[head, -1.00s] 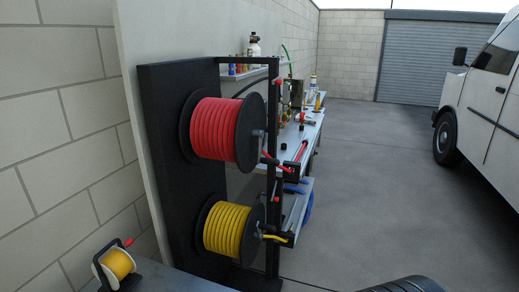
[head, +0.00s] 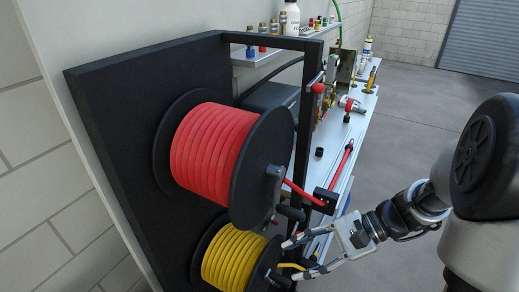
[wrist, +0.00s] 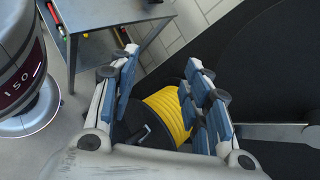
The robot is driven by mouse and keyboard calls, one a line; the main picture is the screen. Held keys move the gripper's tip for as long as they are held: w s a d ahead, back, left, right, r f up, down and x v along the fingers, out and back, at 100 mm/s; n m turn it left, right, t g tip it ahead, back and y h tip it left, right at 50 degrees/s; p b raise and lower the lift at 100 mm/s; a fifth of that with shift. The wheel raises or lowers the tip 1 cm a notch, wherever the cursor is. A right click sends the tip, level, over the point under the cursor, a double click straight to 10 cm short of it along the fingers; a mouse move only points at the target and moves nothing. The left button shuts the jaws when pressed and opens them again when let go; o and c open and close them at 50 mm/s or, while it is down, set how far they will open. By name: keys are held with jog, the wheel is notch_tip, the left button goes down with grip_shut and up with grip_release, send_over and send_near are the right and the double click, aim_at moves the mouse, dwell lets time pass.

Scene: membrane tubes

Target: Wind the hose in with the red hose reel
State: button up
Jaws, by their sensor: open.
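The red hose reel (head: 207,148) is mounted on the black upright panel, wound with red hose between two black flanges. A grey crank arm on its near flange carries a dark crank handle (head: 290,213). The red hose (head: 298,190) runs from the reel to a black guide block (head: 325,201), with a red length (head: 341,162) beyond it. My gripper (head: 290,259) is open and empty, below the crank handle and in front of the yellow reel. In the wrist view the open fingers (wrist: 163,58) have the yellow hose showing between them; the red reel is not recognisable there.
A yellow hose reel (head: 234,259) sits directly below the red one, close to my fingers. A black frame post (head: 304,130) stands beside the reels. A bench with fittings (head: 352,104) lies behind. Open concrete floor (head: 420,110) is to the right.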

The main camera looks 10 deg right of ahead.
jog(key=w+d+m+t+y+p, duration=0.2)
jog(key=w+d+m+t+y, duration=0.1)
jog(key=w+d+m+t, duration=0.15)
jog(key=m+t+p, duration=0.2)
jog(key=m+t, duration=0.4)
jog(key=m, duration=0.1)
send_near(277, 207)
jog(key=x, duration=0.3)
jog(key=b+x, duration=0.1)
jog(key=x, duration=0.2)
jog(key=f+b+x, duration=0.1)
jog(key=x, duration=0.2)
jog(key=shift+w, duration=0.45)
jog(key=shift+d, duration=0.1)
grip_shut()
